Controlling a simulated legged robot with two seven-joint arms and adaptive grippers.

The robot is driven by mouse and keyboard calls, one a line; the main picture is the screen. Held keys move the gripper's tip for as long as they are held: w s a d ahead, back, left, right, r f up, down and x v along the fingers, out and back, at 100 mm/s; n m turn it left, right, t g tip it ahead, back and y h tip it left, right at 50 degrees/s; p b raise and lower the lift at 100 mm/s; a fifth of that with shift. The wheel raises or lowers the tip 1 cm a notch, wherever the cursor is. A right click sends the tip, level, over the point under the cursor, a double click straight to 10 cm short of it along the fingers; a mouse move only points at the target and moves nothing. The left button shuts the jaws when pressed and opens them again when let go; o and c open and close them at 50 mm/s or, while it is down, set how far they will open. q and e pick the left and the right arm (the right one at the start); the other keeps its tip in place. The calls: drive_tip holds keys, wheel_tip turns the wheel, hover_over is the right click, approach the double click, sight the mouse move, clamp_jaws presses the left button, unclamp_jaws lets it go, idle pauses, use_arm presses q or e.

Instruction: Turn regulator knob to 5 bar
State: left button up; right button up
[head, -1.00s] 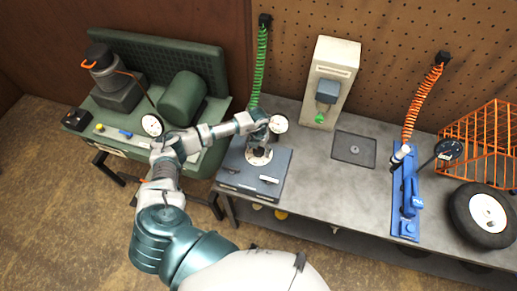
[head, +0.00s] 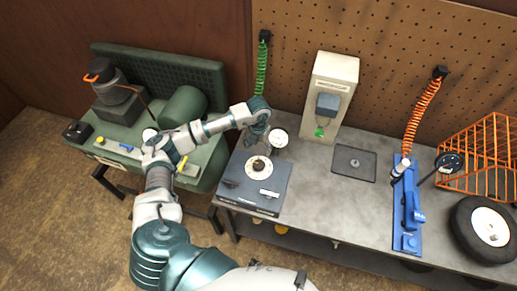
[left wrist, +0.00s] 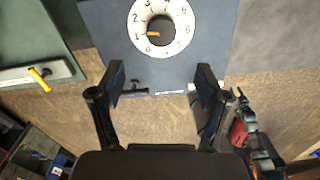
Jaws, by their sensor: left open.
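The regulator is a dark blue-grey box (head: 255,182) at the left end of the grey bench. Its white numbered dial (head: 258,167) surrounds a dark round knob (left wrist: 160,30). In the left wrist view, an orange mark on the knob points left, near the 1. A round white gauge (head: 278,138) stands behind the box. My left gripper (head: 252,138) is above the back of the box, clear of the knob. It also shows in the left wrist view (left wrist: 160,78), its two black fingers apart with nothing between them. My right gripper is not seen.
A green compressor (head: 182,110) stands left of the bench. A green coiled hose (head: 262,68) hangs behind the regulator. A blue tool (head: 407,208), a wheel (head: 485,228) and an orange wire basket (head: 480,158) are at the right. The bench's middle is mostly clear.

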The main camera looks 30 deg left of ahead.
use_arm(q)
wheel_tip(320, 180, up, 5)
drive_tip(key=n+b, duration=0.1)
drive_tip(key=n, duration=1.4)
hover_over(259, 164)
drive_tip(key=shift+n, duration=0.3)
wheel_tip(259, 164, down, 10)
drive_tip(key=shift+r+b, duration=0.2)
drive_tip(key=shift+b, duration=1.05)
wheel_tip(259, 164, down, 7)
drive_tip(key=shift+a+f, duration=0.1)
drive_tip(key=shift+f, duration=0.05)
drive_tip(key=c, duration=1.1)
